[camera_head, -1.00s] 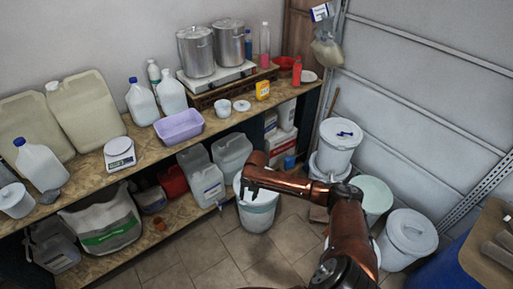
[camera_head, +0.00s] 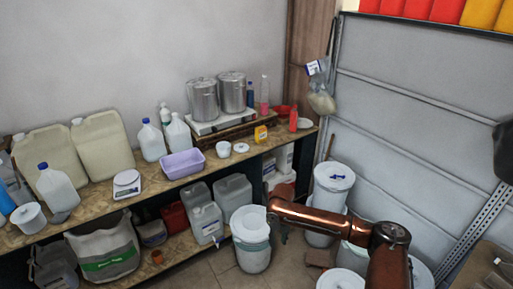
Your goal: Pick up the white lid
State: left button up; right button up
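A white drum (camera_head: 253,258) stands on the floor in front of the shelf, with a flat white lid (camera_head: 248,222) on top. My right arm reaches in from the lower right and its far end overlaps the right edge of this lid. My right gripper (camera_head: 284,236) shows only as a small dark part below the arm end, beside the drum; its fingers are not clear. I cannot tell whether it touches anything. A small white disc (camera_head: 241,147) lies on the counter beside a white cup (camera_head: 223,149). My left gripper is not in view.
Another white drum (camera_head: 333,182) with blue marks on its lid stands behind my arm. More pale drums are at the lower right, partly hidden. The wooden counter (camera_head: 150,188) holds jugs, a purple tub (camera_head: 183,163) and steel pots. Some tiled floor (camera_head: 200,270) is bare.

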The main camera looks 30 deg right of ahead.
aim_at(238, 147)
jog(key=z, duration=0.7)
jog(key=i, duration=0.9)
jog(key=z, duration=0.65)
jog(key=i, duration=0.9)
jog(key=u, duration=0.8)
jog(key=i, duration=1.05)
jog(key=u, duration=0.85)
